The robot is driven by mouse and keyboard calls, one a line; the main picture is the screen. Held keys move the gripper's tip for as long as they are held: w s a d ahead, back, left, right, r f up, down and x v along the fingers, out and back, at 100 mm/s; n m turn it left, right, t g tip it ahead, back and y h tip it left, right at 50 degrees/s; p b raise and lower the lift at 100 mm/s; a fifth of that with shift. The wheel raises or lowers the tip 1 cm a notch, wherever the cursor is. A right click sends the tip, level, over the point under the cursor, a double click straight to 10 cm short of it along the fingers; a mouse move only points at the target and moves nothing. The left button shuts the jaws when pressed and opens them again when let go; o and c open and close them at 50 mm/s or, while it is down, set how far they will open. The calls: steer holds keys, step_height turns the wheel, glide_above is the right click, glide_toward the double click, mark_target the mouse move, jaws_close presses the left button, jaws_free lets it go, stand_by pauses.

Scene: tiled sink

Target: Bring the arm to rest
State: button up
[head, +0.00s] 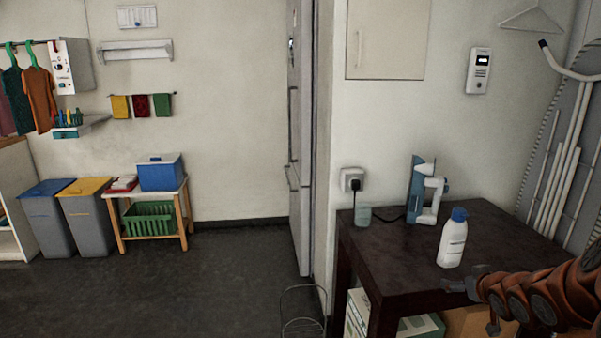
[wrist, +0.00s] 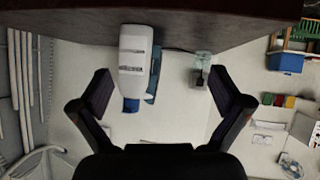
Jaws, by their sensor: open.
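My arm (head: 545,295) reaches in from the lower right of the head view, with orange-brown links. My gripper (head: 462,284) is at its left end, dark and small against the dark table (head: 395,243). In the wrist view, which is upside down, the two fingers of my gripper (wrist: 163,90) are spread wide apart. Nothing is held between them. A white bottle (head: 452,240) with a blue cap stands upright on the table beyond the gripper. It also shows between the fingers in the wrist view (wrist: 133,55), apart from them.
A blue-and-white device (head: 418,195) and a small pale cup (head: 363,215) stand at the table's back. Boxes (head: 420,325) lie underneath. An ironing board (head: 575,150) leans at the right. A wire rack (head: 302,312) stands left of the table; the floor (head: 215,285) further left is clear.

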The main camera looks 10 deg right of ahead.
steer(key=s+a+f+g, duration=0.1)
steer(key=s+a+g, duration=0.2)
steer(key=s+a, duration=0.4)
steer(key=s+a+g, duration=0.4)
steer(key=s+a, duration=0.1)
steer(key=a, duration=0.4)
steer(key=s+a+r+g+y, duration=0.1)
steer(key=s+a+g, duration=0.3)
steer(key=s+a, duration=0.65)
steer(key=s+a+r+g+y, duration=0.1)
steer(key=s+a+g+y, duration=0.15)
steer(key=s+a, duration=0.85)
steer(key=d+r+p, duration=0.1)
steer(key=r+p, duration=0.7)
steer(key=s+d+r+p, duration=0.1)
steer(key=d+r+p, duration=0.1)
steer(key=r+p, duration=0.6)
steer(key=shift+s+d+r+n+t+h, duration=0.25)
steer(key=shift+r+n+t+h, duration=0.1)
steer(key=shift+n, duration=0.05)
